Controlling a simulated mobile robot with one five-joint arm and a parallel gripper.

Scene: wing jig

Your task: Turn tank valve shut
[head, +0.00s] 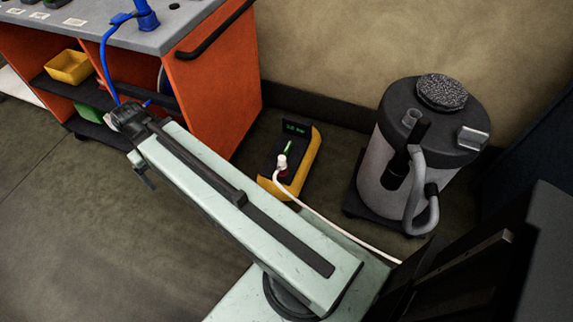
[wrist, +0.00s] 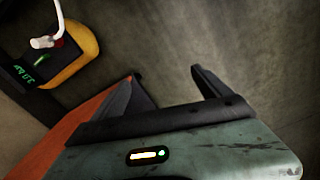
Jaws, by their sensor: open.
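My gripper (wrist: 162,75) is open and empty in the wrist view, its two dark fingers spread over bare floor. In the head view my arm reaches up and left, with its end near the orange cart; the fingers are mostly hidden there. I cannot make out a tank valve for certain in either view. A grey canister (head: 378,205) with a black lid stands upright at the right, well away from my gripper; no valve handle is clear on it.
The orange cart (head: 215,85) has a grey top and holds a yellow bin (head: 70,66). A blue hose (head: 104,60) hangs down its front. A yellow-and-black unit (head: 305,160) with a green display and white cable stands by the wall. Floor (head: 60,220) at left is clear.

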